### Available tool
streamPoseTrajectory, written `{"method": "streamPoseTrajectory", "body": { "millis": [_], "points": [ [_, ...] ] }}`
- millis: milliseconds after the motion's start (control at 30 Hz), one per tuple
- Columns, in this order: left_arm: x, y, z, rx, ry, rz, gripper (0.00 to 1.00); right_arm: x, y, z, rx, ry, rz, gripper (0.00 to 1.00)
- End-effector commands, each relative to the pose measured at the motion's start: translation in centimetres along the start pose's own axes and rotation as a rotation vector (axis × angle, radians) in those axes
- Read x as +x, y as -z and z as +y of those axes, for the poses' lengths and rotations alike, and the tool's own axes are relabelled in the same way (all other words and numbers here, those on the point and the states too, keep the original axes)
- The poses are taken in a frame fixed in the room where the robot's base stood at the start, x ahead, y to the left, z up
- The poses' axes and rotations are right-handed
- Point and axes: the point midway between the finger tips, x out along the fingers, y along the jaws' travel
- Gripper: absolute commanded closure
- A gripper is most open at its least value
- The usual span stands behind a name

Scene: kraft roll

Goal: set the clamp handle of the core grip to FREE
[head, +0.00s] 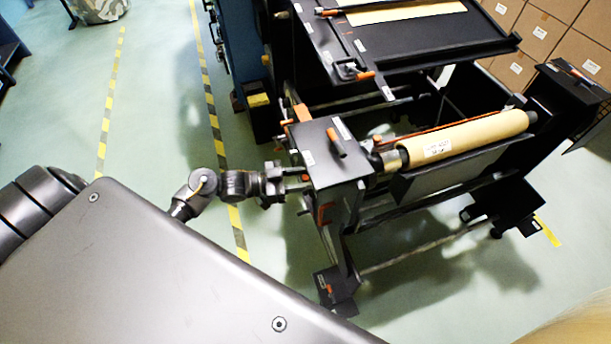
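A tan kraft roll (465,137) with a white label lies across the black machine frame. At its left end is a metal core grip (387,157) with a small orange part above it. A black box (330,170) stands left of the core grip, with an orange-ended handle (336,142) on its top. I cannot tell which handle is the clamp handle, and no FREE marking is readable. My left gripper (296,179) is at the left side of the black box, close to an orange part there. Its fingers are too small to tell open from shut. My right gripper is not in view.
A black machine table (400,40) with a paper sheet stands behind the roll. Cardboard boxes (545,35) are stacked at the back right. Yellow-black floor tape (212,115) runs left of the machine, where the green floor is clear. A blurred beige shape fills the bottom right corner.

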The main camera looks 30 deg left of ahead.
Motion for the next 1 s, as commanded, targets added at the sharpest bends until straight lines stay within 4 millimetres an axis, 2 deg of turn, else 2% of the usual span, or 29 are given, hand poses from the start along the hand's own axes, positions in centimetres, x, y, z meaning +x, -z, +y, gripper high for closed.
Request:
{"method": "streamPoseTrajectory", "body": {
  "millis": [333, 600, 1000],
  "points": [
    [0.35, -0.04, -0.01, 0.000, 0.000, -0.001, 0.66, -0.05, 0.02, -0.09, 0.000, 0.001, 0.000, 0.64],
    [0.33, -0.04, 0.00, 0.000, 0.000, -0.001, 1.00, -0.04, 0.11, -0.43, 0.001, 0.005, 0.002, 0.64],
    [0.34, -0.13, 0.32, 0.066, -0.002, -0.016, 1.00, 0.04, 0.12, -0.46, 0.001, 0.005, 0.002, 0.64]
  ]
}}
